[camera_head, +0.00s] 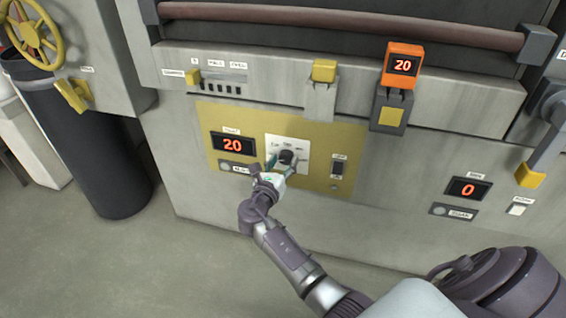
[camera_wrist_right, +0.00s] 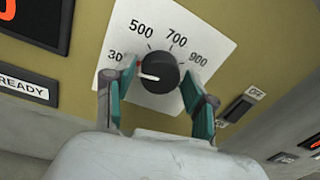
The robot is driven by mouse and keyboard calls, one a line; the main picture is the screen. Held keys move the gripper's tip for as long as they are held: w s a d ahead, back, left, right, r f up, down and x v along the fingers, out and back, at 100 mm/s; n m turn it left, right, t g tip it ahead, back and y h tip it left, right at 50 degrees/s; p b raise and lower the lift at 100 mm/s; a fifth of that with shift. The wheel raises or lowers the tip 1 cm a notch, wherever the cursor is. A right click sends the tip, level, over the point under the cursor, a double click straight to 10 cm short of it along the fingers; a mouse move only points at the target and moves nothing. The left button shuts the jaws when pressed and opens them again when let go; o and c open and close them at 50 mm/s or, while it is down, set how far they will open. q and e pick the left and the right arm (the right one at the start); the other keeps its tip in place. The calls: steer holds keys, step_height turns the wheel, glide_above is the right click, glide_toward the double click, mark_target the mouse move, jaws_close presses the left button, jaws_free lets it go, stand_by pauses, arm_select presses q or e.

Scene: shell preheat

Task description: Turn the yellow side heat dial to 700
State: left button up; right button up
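The heat dial is a black round knob (camera_wrist_right: 159,73) on a white scale plate (camera_wrist_right: 190,30) marked 500, 700 and 900, with a partly hidden 30-something label at left. Its white pointer points left, near that lowest label and a small red mark. In the head view the dial (camera_head: 287,157) sits on the yellow panel (camera_head: 258,121). My right gripper (camera_wrist_right: 157,76) is at the dial, one teal finger on each side, with small gaps to the knob visible. It is open. My left gripper is not in view.
A display (camera_head: 233,144) left of the dial reads 20, with a READY label (camera_wrist_right: 28,87) below it. An off switch (camera_wrist_right: 238,108) is close to the right finger. An orange display (camera_head: 403,66) reads 20; another display (camera_head: 467,189) reads 0.

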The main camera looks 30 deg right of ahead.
steer(key=c, duration=0.7)
steer(key=shift+c, duration=0.2)
